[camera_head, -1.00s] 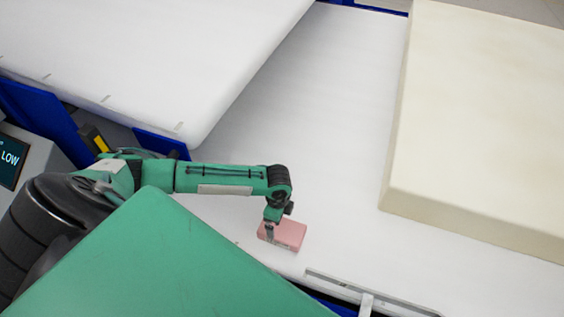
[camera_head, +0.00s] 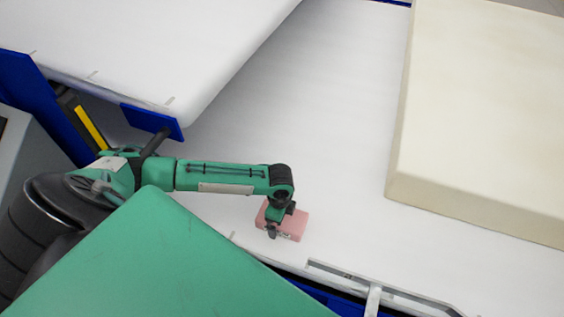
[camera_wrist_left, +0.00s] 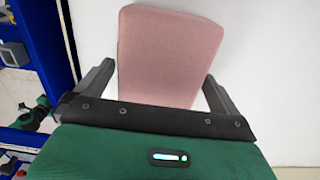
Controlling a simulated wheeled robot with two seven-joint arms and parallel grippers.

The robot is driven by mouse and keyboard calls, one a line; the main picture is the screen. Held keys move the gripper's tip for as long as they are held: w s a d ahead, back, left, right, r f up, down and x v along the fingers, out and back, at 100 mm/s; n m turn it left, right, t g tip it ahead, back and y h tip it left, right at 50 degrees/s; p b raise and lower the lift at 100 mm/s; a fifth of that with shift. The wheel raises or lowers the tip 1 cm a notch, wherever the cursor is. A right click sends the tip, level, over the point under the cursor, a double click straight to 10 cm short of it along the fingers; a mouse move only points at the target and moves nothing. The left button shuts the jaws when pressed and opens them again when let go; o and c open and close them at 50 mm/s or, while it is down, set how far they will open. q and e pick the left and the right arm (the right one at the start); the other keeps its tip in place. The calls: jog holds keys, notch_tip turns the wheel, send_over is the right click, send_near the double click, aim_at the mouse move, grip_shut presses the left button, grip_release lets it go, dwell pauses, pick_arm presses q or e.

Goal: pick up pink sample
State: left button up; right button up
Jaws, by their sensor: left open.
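The pink sample (camera_head: 295,224) is a small pink block on the white surface near its front edge, in the head view. My left gripper (camera_head: 273,231) is over the sample and hides part of it. In the left wrist view the pink sample (camera_wrist_left: 168,50) extends from between the jaws of my left gripper (camera_wrist_left: 158,85). The fingers stand apart on either side of it, with a gap showing at least on the right. My right gripper is not in view.
A large cream foam block (camera_head: 480,120) lies on the right of the white surface (camera_head: 330,110). A raised white panel (camera_head: 130,40) is at upper left. A metal rail (camera_head: 380,290) runs along the front edge. The surface between panel and foam is clear.

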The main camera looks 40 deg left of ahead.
pick_arm(q)
jog(key=shift+f, duration=0.15)
jog(key=c, duration=0.9)
